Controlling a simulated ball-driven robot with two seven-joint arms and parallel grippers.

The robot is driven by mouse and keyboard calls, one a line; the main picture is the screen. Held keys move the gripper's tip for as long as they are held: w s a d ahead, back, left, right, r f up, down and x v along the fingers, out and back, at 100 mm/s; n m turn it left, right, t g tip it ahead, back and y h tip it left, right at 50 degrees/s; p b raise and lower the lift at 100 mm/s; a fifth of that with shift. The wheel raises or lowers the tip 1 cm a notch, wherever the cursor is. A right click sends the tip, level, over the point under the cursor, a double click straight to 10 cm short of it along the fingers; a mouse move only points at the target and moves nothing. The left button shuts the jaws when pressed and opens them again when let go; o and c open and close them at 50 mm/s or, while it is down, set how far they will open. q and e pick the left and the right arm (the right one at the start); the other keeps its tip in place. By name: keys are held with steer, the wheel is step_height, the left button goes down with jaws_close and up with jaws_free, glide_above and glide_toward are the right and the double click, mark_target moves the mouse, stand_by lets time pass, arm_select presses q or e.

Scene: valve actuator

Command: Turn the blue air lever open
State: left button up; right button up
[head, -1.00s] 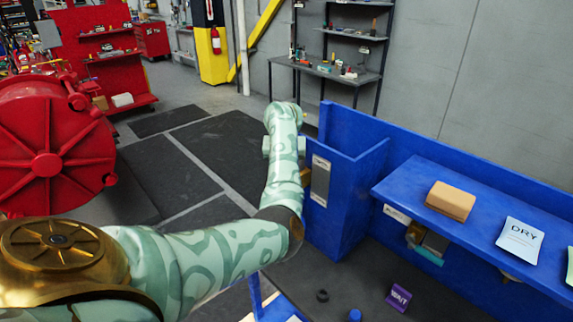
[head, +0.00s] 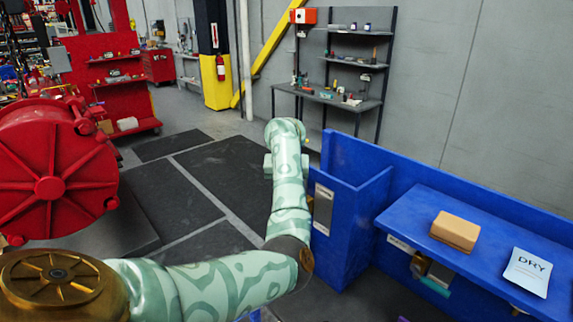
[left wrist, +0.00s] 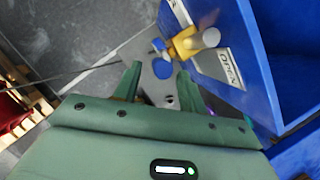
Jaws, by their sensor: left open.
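The blue air lever (left wrist: 161,68) shows in the left wrist view as a small blue part beside a yellow valve body (left wrist: 186,43) on the blue cabinet's side. A plate marked OPEN (left wrist: 229,68) is beside the valve. My left gripper (left wrist: 160,70) is open, its two green fingers pointing toward the lever, which appears between and just beyond the tips. I cannot tell whether they touch. In the head view my own arm hides the gripper and lever; the cabinet's metal plate (head: 322,208) shows just right of the arm. My right gripper is in neither view.
The blue cabinet (head: 357,212) and its bench shelf (head: 485,240) stand to the right, with a tan block (head: 455,231) and a DRY card (head: 528,271) on it. A large red round hatch (head: 55,170) is at left. Dark floor mats (head: 205,165) lie clear ahead.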

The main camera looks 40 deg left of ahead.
arm_select(q)
steer(key=p+v, duration=0.1)
steer(key=v, duration=1.1)
